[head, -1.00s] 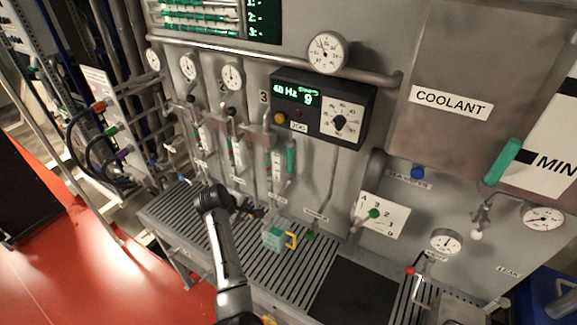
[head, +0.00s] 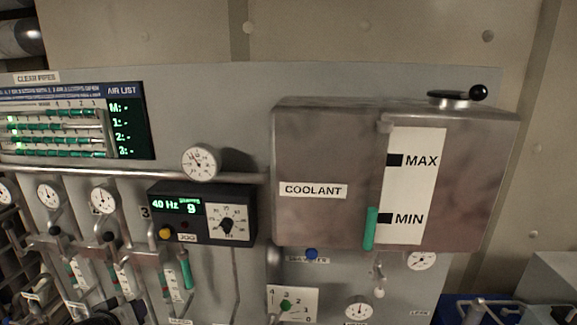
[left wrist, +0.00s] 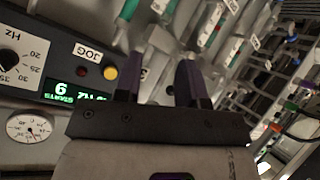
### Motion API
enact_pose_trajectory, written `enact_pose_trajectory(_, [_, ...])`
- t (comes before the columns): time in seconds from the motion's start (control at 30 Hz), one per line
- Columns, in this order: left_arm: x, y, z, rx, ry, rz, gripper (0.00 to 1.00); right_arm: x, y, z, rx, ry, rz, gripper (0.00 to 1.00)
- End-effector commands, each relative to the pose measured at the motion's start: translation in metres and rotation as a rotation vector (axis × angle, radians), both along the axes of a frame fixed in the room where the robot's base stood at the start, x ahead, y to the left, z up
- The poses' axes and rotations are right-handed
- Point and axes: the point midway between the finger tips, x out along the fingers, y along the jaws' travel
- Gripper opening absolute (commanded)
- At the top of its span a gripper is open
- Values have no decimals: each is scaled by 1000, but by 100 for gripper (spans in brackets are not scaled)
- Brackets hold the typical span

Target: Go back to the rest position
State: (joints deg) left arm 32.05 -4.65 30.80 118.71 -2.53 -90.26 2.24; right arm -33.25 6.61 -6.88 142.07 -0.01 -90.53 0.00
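My left gripper (left wrist: 166,68) shows in the left wrist view, with two dark, purplish fingers that stand apart. I see nothing held between them. Beyond the fingers are the pipes and sight tubes of the wall panel; I cannot tell any contact. In the head view I cannot make out my left gripper clearly. My right gripper shows in neither view.
A control box with a dial (head: 201,213) sits on the panel, and shows in the left wrist view (left wrist: 62,62). Gauges, pipes and valves (head: 286,304) crowd the panel's lower part.

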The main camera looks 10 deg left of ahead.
Motion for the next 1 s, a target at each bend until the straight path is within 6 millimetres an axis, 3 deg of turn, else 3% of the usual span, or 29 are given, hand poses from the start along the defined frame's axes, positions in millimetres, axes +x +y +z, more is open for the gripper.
enact_pose_trajectory(0.1, [-21,-38,15,159,7,-107,37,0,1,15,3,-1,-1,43])
enact_pose_trajectory(0.23, [-50,-83,8,269,42,-230,37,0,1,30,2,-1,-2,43])
enact_pose_trajectory(0.37, [-91,-131,-16,339,115,-375,37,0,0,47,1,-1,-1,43])
enact_pose_trajectory(0.5, [-147,-173,-53,363,235,-527,37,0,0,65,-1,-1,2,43])
enact_pose_trajectory(0.63, [-201,-197,-90,347,376,-636,37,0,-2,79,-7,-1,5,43])
enact_pose_trajectory(0.8, [-264,-203,-127,308,546,-705,37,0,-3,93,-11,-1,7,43])
enact_pose_trajectory(1.0, [-310,-201,-145,276,661,-726,37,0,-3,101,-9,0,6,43])
